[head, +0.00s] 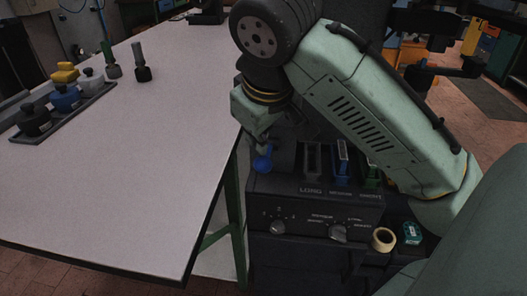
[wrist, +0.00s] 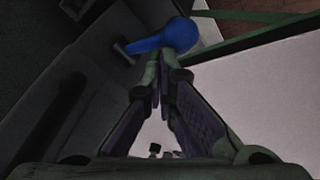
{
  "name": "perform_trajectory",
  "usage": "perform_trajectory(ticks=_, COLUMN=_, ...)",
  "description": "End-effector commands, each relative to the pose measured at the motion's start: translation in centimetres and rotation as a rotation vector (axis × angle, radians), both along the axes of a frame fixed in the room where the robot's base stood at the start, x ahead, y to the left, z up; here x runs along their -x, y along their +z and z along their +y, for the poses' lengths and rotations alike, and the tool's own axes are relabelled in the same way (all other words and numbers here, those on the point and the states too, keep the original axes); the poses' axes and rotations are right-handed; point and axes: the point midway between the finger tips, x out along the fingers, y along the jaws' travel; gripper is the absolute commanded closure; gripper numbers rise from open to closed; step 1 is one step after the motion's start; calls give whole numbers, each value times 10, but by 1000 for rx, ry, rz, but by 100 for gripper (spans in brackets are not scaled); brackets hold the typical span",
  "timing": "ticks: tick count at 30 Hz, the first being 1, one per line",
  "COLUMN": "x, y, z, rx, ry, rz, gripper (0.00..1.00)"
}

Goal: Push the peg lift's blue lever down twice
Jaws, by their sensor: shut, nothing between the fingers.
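The peg lift (head: 315,212) is a dark box with slots labelled LONG and others to its right. Its blue lever (head: 263,160) has a round knob and sticks out at the box's left side. In the wrist view the lever (wrist: 176,36) lies at the top, its shaft running left to the dark housing. My gripper (head: 262,143) is shut and empty, pointing down right over the knob. In the wrist view its fingertips (wrist: 158,60) meet at the knob's lower edge; I cannot tell whether they touch it.
A white table (head: 150,170) stands to the left, its edge close to the lever. It holds a tray (head: 72,112) of colored knobbed objects and two dark upright pieces.

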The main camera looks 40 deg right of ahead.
Motion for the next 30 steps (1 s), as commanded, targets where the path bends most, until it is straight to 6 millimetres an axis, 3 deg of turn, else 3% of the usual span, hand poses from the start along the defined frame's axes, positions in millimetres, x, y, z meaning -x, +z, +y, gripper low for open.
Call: perform_trajectory(ticks=30, x=3, y=-12, z=3, rx=0, ry=1, rz=0, gripper=100)
